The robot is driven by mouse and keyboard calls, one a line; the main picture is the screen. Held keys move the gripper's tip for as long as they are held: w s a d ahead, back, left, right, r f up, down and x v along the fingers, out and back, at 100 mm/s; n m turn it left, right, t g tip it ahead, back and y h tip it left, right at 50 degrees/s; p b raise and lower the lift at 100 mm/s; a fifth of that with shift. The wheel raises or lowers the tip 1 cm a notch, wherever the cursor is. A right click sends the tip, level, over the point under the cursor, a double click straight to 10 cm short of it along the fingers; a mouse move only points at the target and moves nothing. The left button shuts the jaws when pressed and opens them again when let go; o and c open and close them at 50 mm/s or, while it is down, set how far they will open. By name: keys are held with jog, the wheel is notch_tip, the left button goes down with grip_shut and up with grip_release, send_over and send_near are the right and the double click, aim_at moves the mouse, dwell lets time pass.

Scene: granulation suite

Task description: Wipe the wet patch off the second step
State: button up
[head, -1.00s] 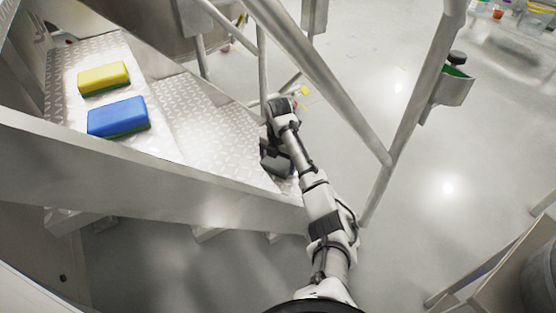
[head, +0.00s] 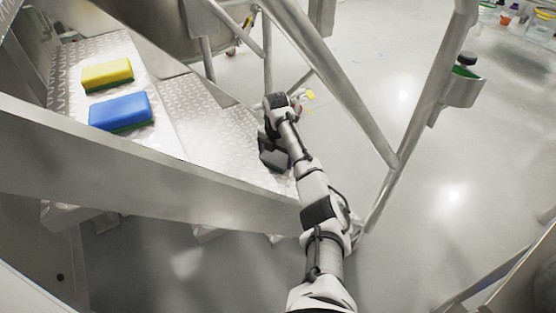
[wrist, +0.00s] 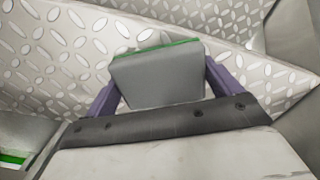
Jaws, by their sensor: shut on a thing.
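In the wrist view, my gripper (wrist: 162,66) is shut on a grey sponge (wrist: 155,82) with a green layer along its far edge. The purple fingers press its two sides. Patterned metal tread plate lies just beyond the sponge; I cannot tell whether they touch. In the head view, my gripper (head: 274,154) is low over the right end of a metal step (head: 215,120); the held sponge cannot be made out there. I see no clear wet patch in either view; my arm and the sponge cover part of the tread.
A yellow sponge (head: 107,74) and a blue sponge (head: 120,111) lie on tread plate at the left. A metal stringer (head: 130,165) runs along the near side. Handrail posts (head: 425,95) stand at the right, one with a holder (head: 458,88). Open floor lies beyond.

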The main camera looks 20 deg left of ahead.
jog(key=shift+w+a+f+b, duration=0.25)
jog(key=shift+w+a+b, duration=0.65)
jog(key=shift+a+b, duration=0.4)
jog(key=shift+w+a+r, duration=0.2)
jog(key=shift+w, duration=0.05)
jog(key=shift+r, duration=0.1)
jog(key=shift+s+d+p, duration=0.1)
jog(key=shift+d+p, duration=0.05)
jog(key=shift+p, duration=0.3)
